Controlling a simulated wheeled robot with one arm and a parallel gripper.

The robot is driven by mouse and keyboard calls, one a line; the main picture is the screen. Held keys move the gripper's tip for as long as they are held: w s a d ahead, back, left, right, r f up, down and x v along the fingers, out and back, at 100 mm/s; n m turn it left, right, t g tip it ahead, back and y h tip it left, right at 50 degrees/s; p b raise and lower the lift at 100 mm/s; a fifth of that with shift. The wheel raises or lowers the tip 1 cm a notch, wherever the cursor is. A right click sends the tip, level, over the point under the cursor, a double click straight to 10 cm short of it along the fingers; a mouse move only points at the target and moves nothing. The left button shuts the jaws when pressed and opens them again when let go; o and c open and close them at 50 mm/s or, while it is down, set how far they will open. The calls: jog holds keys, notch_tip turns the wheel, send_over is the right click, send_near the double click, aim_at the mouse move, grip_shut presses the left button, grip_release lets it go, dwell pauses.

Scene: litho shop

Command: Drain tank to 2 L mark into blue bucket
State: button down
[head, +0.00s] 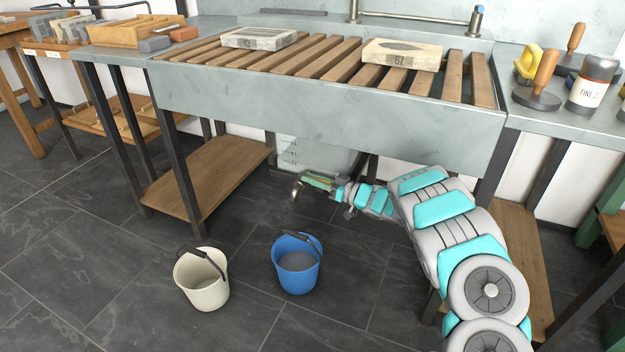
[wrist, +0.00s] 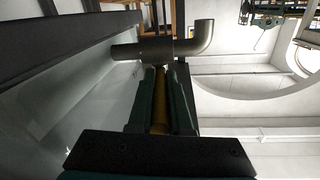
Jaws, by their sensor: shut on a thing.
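The tank (head: 312,154) is a pale box with marks on its front, under the sink; my arm and gripper hide part of it. A grey elbow spout (head: 297,190) shows left of my gripper (head: 322,183). In the wrist view the spout (wrist: 200,40) lies just beyond my fingertips (wrist: 163,72). My gripper is shut on a yellow valve lever (wrist: 160,100). The blue bucket (head: 288,279) stands upright on the floor, lower in the picture than the spout, with a grey surface inside. I cannot tell the liquid level in the tank or see any stream.
A cream bucket (head: 205,297) stands on the floor left of the blue one. The stone sink (head: 330,115) with wooden slats overhangs the tank. A wooden shelf (head: 215,175) and dark table legs (head: 178,165) flank the space.

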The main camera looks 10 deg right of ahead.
jog(key=c, duration=0.8)
grip_release()
jog(key=shift+c, duration=0.2)
jog(key=v, duration=0.7)
jog(key=shift+s+d+b, duration=0.25)
jog(key=shift+d+b, duration=0.05)
jog(key=shift+b, duration=0.05)
jog(key=shift+c, duration=0.2)
